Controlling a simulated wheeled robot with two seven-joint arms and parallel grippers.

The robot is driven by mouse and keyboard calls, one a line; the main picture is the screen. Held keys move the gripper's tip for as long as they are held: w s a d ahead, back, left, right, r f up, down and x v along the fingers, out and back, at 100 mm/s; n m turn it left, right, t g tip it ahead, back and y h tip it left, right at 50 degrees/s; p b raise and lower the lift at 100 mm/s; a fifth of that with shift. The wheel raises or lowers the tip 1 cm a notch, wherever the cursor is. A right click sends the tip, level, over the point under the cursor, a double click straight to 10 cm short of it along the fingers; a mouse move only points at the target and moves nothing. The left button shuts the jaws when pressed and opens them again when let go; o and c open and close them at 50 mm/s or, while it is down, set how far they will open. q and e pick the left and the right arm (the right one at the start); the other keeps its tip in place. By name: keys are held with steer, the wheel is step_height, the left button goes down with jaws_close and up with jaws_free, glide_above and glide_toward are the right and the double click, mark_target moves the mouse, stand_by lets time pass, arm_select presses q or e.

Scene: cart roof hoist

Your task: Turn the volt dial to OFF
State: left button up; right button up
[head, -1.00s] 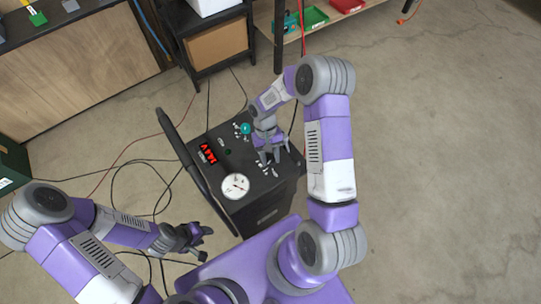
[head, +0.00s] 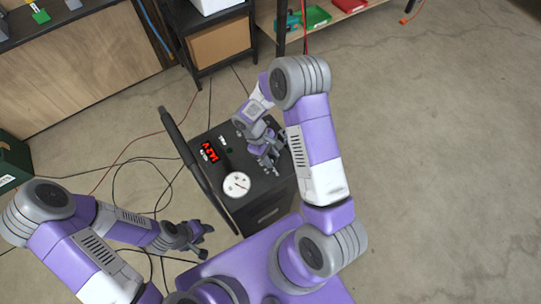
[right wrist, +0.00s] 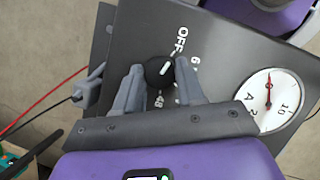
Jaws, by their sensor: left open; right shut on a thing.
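The volt dial is a black round knob (right wrist: 158,72) with a white pointer mark, on the dark top panel of the charger cart (head: 262,203). In the right wrist view, white labels OFF, 6 and 48 show around it. The pointer mark lies on the knob's right side; its exact setting is hard to read. My right gripper (right wrist: 160,78) is shut on the knob, one finger on each side. In the head view my right gripper (head: 268,158) hides the dial. My left gripper (head: 203,241) is open and empty, left of the cart, over the floor.
A black handle bar (head: 185,158) runs along the cart's left side. Cables (head: 128,160) lie on the floor to the left.

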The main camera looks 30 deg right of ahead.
steer(key=shift+n, duration=0.4)
steer(key=o, duration=1)
steer(key=p+v, duration=0.1)
steer(key=v, duration=0.6)
steer(key=shift+a+r+p, duration=0.2)
steer(key=shift+r+p, duration=0.05)
steer(key=shift+p, duration=0.1)
